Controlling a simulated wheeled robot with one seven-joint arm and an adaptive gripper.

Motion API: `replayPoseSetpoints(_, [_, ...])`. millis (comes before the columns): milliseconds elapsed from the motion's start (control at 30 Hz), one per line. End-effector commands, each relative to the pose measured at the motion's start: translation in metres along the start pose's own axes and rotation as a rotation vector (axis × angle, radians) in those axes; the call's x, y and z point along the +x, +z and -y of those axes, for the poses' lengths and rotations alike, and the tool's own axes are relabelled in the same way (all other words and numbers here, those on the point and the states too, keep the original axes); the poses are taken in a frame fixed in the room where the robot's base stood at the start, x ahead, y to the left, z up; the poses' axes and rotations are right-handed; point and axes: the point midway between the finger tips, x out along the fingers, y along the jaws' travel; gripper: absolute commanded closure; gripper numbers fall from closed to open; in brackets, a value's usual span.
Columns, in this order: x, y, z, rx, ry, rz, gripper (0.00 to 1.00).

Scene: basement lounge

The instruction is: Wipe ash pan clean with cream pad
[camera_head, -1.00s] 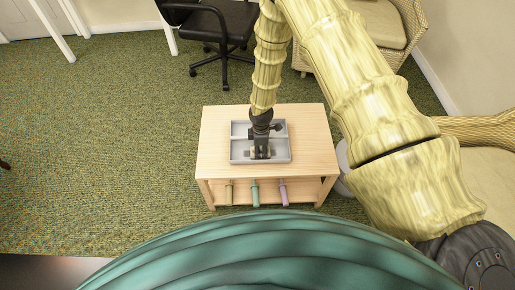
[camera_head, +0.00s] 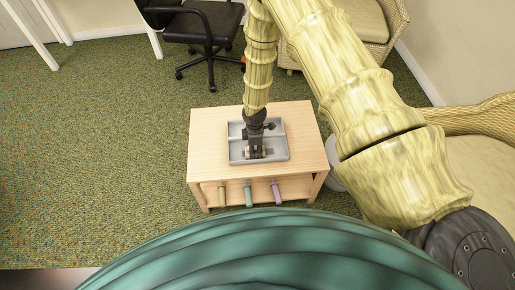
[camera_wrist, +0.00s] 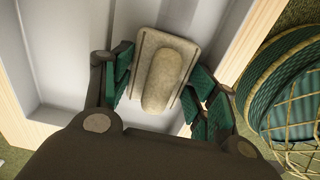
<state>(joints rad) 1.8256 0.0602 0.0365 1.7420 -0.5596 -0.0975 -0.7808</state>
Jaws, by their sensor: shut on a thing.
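The ash pan (camera_head: 284,132) is a shallow grey tray with a dividing wall, lying on a small wooden table. My gripper (camera_head: 255,152) reaches down into its near part. In the wrist view my gripper (camera_wrist: 160,85) is shut on the cream pad (camera_wrist: 185,50), a flat block with a rounded raised grip between the green finger pads. The pad is low over the pan's floor; whether it touches cannot be told. No ash is clearly seen. The gripper hides most of the pad in the head view.
The wooden table (camera_head: 208,150) has a lower shelf holding yellow (camera_head: 221,194), green (camera_head: 248,194) and pink (camera_head: 276,191) handled things. A black office chair (camera_head: 205,25) stands behind, a wicker chair (camera_head: 480,115) at right. Carpet at left is clear.

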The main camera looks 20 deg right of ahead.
Motion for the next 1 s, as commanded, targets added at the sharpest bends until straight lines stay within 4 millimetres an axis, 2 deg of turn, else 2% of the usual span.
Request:
replayPoseSetpoints(200, [0.000,-0.016,-0.001,-0.002,0.001,-0.001,0.61])
replayPoseSetpoints(533, [0.001,-0.026,0.000,-0.002,0.001,-0.001,0.61])
replayPoseSetpoints(1000, [0.004,-0.057,0.000,-0.003,0.001,-0.001,0.61])
